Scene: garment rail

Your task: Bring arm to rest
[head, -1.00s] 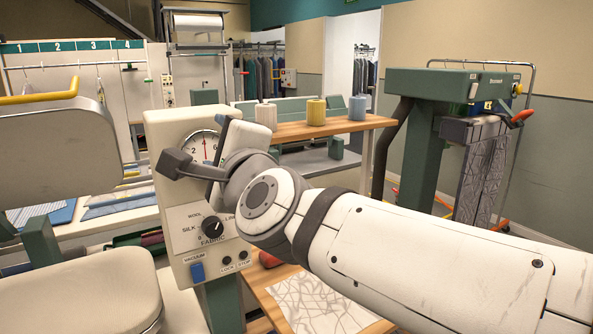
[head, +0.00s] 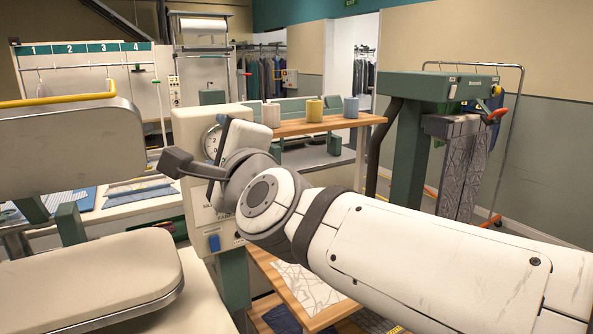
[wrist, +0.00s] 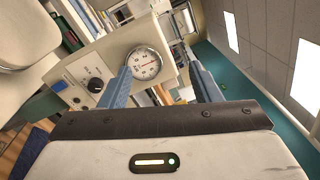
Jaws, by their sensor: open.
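My white arm crosses the lower right of the head view. My gripper (head: 185,168) is at its left end, in front of the cream control panel (head: 183,130). In the wrist view my gripper (wrist: 165,82) shows two blue fingers spread apart with nothing held between them. The panel's round dial (wrist: 144,63) and black knob (wrist: 96,85) show beyond and beside the left finger. In the head view my arm hides much of the panel, including most of its knob area. I cannot tell the gap between gripper and panel.
A padded press (head: 90,280) with a yellow-handled upper part (head: 70,140) stands at left. A wooden shelf (head: 330,124) holds thread cones (head: 314,110) behind. A green machine (head: 440,88) with hanging grey cloth stands at right. A patterned sheet (head: 310,290) lies below my arm.

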